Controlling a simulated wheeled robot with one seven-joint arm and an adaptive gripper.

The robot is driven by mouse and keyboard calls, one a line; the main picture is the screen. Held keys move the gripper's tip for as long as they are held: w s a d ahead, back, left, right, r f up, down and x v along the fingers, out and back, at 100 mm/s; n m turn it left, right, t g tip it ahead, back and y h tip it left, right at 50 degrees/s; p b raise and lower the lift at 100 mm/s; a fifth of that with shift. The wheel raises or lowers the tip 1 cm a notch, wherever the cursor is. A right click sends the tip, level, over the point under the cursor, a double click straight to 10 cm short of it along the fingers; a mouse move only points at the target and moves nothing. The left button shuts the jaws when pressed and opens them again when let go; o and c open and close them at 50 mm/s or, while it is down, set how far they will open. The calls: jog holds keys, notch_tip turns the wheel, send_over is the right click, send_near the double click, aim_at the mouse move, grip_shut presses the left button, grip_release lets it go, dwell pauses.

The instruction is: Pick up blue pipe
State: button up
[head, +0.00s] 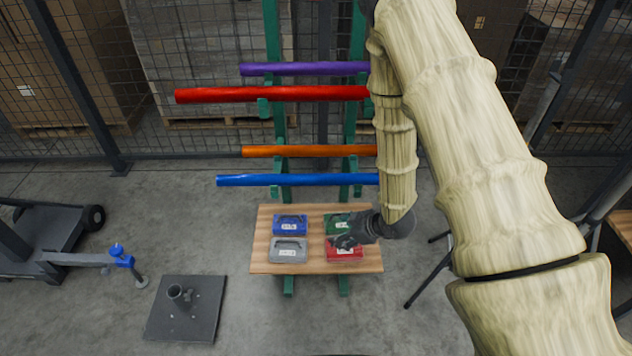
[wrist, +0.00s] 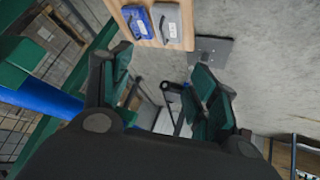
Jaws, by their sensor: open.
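The blue pipe (head: 296,180) lies level on the lowest arms of a green rack in the head view, below the orange pipe. Its right end passes behind my arm. In the wrist view part of the blue pipe (wrist: 45,97) shows at the left, outside my fingers. My gripper (head: 345,240) is over the right part of the small wooden table in the head view. In the wrist view my gripper (wrist: 165,85) is open, with nothing between its fingers. It is apart from the blue pipe.
Purple (head: 300,69), red (head: 270,94) and orange (head: 300,151) pipes lie higher on the green rack (head: 272,40). Blue, grey, green and red totes sit on the wooden table (head: 318,267). A dark floor plate (head: 185,325) is at lower left. A mesh fence stands behind.

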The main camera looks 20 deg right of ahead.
aim_at(320, 177)
jog(key=w+d+r+n+t+y, duration=0.1)
jog(key=w+d+r+n+y, duration=0.2)
jog(key=w+r+n, duration=0.7)
jog(key=w+a+m, duration=0.2)
jog(key=w+a, duration=0.1)
jog(key=shift+w+a+r, duration=0.1)
jog(key=shift+w+a, duration=0.1)
jog(key=shift+w, duration=0.05)
jog(key=shift+x, duration=2.75)
jog(key=shift+w+d, duration=0.1)
jog(key=shift+d, duration=0.1)
grip_shut()
